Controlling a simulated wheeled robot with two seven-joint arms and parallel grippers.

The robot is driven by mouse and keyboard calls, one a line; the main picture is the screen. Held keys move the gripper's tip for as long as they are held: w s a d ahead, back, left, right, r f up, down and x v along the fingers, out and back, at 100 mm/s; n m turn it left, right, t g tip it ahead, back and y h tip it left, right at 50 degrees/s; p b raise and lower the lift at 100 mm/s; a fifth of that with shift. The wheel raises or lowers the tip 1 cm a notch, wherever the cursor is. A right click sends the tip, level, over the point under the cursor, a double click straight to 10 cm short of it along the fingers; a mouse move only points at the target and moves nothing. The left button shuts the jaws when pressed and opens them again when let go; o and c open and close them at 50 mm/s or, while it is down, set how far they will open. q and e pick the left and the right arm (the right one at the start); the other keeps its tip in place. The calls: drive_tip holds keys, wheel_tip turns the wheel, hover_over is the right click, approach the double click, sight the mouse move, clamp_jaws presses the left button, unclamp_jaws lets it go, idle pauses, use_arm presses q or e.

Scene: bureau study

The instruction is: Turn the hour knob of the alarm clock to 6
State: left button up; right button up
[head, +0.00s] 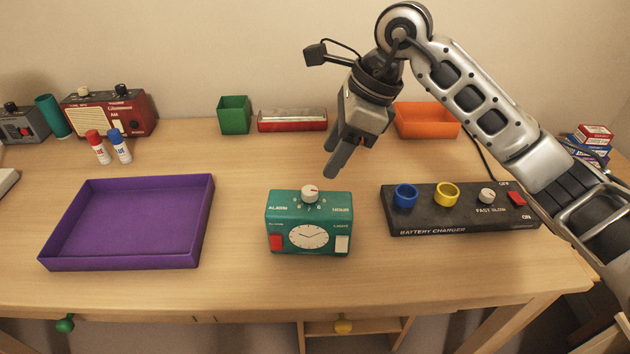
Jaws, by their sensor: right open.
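The teal alarm clock (309,239) stands upright near the front middle of the desk. It has a white dial, a red button on its left and a white button on its right. Its white hour knob (310,194) sits on top, with small numbers around it that are too small to read surely. My right gripper (340,160) hangs above and behind the clock, slightly right of the knob, fingers pointing down. It is open, empty and apart from the knob. My left gripper is out of view.
A black battery charger (430,219) lies right of the clock, a purple tray (190,240) left. Behind are a green box (234,115), a red-and-white case (292,120), an orange bin (427,120), a red radio (140,108) and two glue sticks (97,147). Desk in front of the clock is clear.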

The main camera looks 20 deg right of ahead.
sight(312, 190)
drive_tip(key=x, duration=0.8)
drive_tip(key=shift+c, duration=0.3)
drive_tip(key=c, duration=0.9)
